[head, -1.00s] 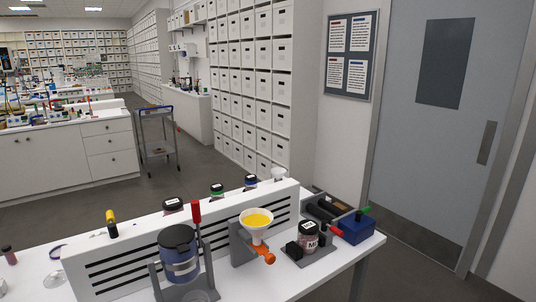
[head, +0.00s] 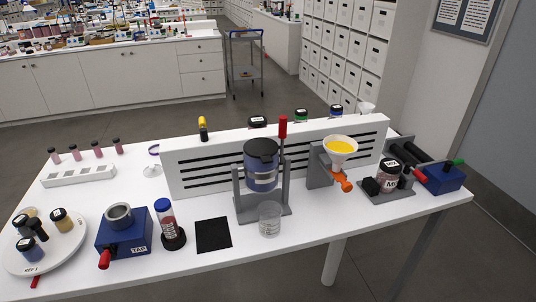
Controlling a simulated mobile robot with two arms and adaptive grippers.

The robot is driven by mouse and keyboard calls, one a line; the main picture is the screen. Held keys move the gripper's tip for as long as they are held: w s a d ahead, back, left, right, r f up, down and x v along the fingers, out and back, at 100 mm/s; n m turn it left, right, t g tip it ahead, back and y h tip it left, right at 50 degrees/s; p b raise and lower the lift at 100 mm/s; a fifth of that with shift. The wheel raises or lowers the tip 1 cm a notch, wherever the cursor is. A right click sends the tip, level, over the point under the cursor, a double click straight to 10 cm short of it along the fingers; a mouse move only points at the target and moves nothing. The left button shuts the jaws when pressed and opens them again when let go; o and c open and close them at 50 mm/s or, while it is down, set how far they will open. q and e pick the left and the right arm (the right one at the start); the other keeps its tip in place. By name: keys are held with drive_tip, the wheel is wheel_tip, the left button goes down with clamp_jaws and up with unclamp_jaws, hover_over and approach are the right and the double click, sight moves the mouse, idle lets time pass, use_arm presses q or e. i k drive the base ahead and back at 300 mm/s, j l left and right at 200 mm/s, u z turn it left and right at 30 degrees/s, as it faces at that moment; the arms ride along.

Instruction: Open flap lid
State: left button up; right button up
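A blue jar (head: 262,176) with a black lid (head: 262,148) sits in a grey stand (head: 238,207) near the middle of the white bench. The lid appears closed, lying flat over the jar's top. It is the likeliest flap lid, though its hinge cannot be made out. A red-handled lever (head: 283,127) stands upright at the jar's right side. A clear beaker (head: 270,219) stands in front of the stand. Neither of my grippers is in view.
A white slotted panel (head: 180,150) runs behind the jar. Right of it are a funnel with yellow powder (head: 341,146), a labelled jar in a clamp (head: 389,174) and a blue box (head: 442,178). Left are a black mat (head: 213,235), a tube (head: 168,222) and a blue tapper (head: 124,235).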

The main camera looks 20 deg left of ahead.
sight(263, 149)
drive_tip(key=k+l+z, duration=0.25)
drive_tip(key=k+l, duration=0.15)
drive_tip(key=k+l+z, duration=0.2)
drive_tip(key=k+l, duration=0.15)
drive_tip(key=l, duration=0.2)
